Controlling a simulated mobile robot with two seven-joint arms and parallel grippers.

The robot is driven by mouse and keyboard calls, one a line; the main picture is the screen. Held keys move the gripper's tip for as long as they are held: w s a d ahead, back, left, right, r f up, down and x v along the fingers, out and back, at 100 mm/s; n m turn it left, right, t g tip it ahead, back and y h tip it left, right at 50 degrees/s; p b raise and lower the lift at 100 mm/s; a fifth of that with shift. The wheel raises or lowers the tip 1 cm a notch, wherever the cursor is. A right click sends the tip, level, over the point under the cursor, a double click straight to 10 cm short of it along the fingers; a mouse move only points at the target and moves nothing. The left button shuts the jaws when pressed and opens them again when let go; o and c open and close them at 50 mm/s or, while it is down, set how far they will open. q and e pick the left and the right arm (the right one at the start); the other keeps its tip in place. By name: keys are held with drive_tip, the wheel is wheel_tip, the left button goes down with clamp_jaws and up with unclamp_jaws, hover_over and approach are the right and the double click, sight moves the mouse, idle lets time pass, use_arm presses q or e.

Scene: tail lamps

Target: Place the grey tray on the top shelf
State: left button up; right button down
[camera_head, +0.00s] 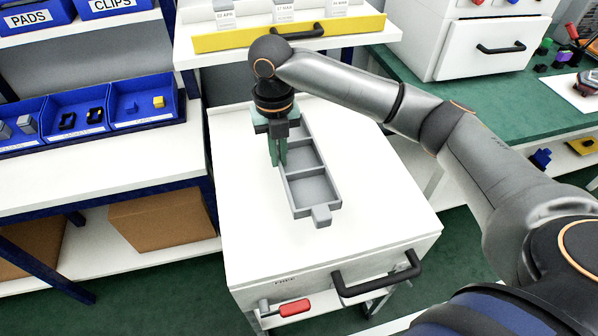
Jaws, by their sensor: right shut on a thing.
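The grey tray (311,187) has several compartments in a row and a small tab at its near end. It lies on the white top of a cart (375,205), and the compartments that I can see are empty. My right gripper (279,163) points down at the tray's left long side, near its far end, with its greenish fingers shut on the tray wall. The far end of the tray is partly hidden behind the gripper. My left gripper is not in view. I cannot tell which surface is the top shelf; a white shelf (185,45) with a yellow front strip stands behind the cart.
Blue bins (85,125) with small parts stand on a white bench at the left. Cardboard boxes (160,217) sit below it. A white drawer unit (470,65) stands on a green bench at the right. The cart has a black handle (375,287) in front.

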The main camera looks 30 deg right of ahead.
sight(292, 160)
drive_tip(key=d+f, duration=0.1)
drive_tip(key=f, duration=0.1)
drive_tip(key=d+f, duration=0.2)
drive_tip(key=f, duration=0.1)
drive_tip(key=d+f, duration=0.1)
drive_tip(key=f, duration=0.2)
drive_tip(key=shift+w+d+f, duration=0.1)
drive_tip(key=shift+d+f, duration=0.05)
drive_tip(key=shift+d, duration=0.1)
drive_tip(key=shift+f, duration=0.2)
drive_tip(key=shift+f, duration=0.15)
drive_tip(key=c, duration=1)
unclamp_jaws()
wheel_tip(292, 160, up, 12)
drive_tip(key=shift+r, duration=0.15)
